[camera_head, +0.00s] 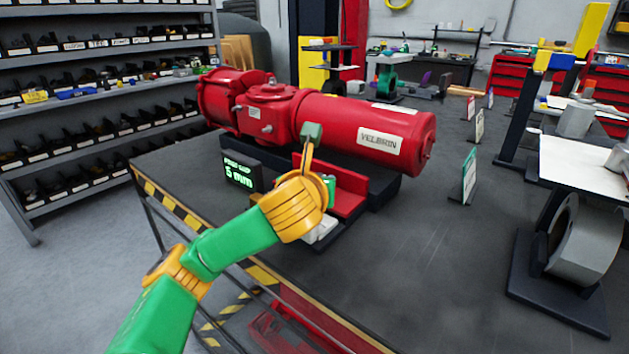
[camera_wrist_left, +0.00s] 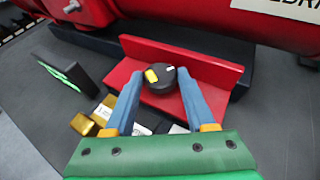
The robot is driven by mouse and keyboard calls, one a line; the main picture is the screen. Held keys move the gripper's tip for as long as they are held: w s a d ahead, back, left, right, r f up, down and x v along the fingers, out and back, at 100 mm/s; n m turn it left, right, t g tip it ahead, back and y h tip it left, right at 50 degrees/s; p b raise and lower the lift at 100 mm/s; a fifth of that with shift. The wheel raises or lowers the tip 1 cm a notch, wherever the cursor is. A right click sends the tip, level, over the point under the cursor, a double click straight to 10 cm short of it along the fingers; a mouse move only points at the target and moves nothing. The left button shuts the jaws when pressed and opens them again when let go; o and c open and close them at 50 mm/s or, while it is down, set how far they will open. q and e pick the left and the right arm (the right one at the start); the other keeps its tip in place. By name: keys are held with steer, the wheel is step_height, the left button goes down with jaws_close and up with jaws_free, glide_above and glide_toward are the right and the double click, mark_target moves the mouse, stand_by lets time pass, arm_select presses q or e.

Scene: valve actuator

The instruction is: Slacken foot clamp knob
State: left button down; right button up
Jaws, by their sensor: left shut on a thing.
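The black round knob (camera_wrist_left: 164,88) with a yellow mark and a white mark sits at the red angle bracket (camera_wrist_left: 190,62) in the left wrist view. My left gripper (camera_wrist_left: 158,78) is shut on the knob, with one blue finger on each side of it. In the head view my left gripper (camera_head: 329,186) is at the red bracket (camera_head: 345,190), below the red actuator (camera_head: 330,125). The knob is hidden there behind my wrist. My right gripper is not in view.
Small brass and pale blocks (camera_wrist_left: 104,109) lie near my fingers. Small sign cards (camera_head: 469,177) stand farther right.

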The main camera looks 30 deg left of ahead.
arm_select(q)
steer(key=shift+c, duration=1.2)
jaws_free()
